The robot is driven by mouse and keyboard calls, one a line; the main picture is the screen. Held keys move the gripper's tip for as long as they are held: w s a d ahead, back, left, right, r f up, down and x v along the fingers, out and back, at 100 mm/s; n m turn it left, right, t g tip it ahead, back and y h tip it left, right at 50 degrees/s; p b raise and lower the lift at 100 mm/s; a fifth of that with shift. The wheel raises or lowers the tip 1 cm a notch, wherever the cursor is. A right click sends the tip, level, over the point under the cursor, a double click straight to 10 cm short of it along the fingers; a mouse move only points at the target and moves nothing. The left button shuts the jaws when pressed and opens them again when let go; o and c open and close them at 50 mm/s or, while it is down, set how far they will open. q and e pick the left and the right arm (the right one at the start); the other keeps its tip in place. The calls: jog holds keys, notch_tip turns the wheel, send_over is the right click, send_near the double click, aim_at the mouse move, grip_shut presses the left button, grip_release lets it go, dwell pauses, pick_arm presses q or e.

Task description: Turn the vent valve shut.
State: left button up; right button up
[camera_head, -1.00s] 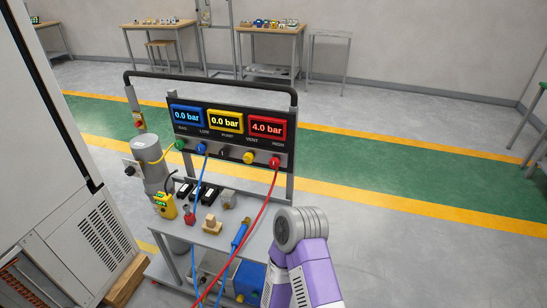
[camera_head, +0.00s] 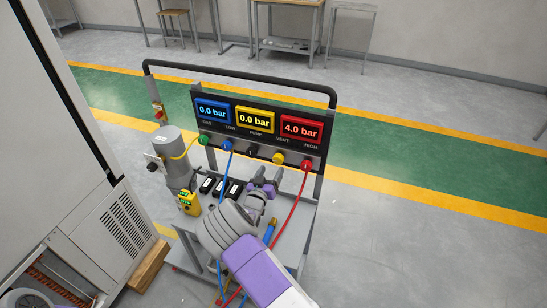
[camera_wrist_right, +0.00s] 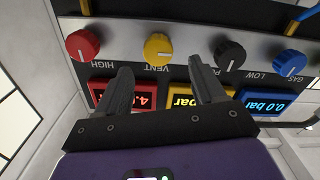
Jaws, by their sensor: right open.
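In the right wrist view the yellow knob (camera_wrist_right: 158,47) appears upside down, between and just beyond my fingertips. My right gripper (camera_head: 266,177) is open and empty, below the knob row in the head view. In the right wrist view its two fingers (camera_wrist_right: 160,66) stand apart, with no visible contact with the knob. My left gripper is not in view.
A red knob (camera_head: 306,165) and a black knob (camera_head: 252,150) flank the yellow one. A red hose (camera_head: 292,211) hangs from the red knob. Three displays read 0.0, 0.0 and 4.0 bar. A grey cylinder (camera_head: 177,158) and a yellow device (camera_head: 189,203) stand at the cart's left.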

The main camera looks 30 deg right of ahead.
aim_at(277, 161)
jog(key=x, duration=0.6)
jog(key=shift+w+d+f, duration=0.1)
jog(key=shift+d, duration=0.35)
jog(key=c, duration=1.1)
jog(key=shift+o, duration=0.2)
jog(key=shift+f+m+b, duration=0.15)
jog(key=shift+m+b, duration=0.65)
jog(key=shift+b, duration=0.4)
jog(key=m+b, duration=1.1)
jog(key=b, duration=0.2)
jog(key=m+b, duration=0.2)
jog(key=shift+m, duration=1.9)
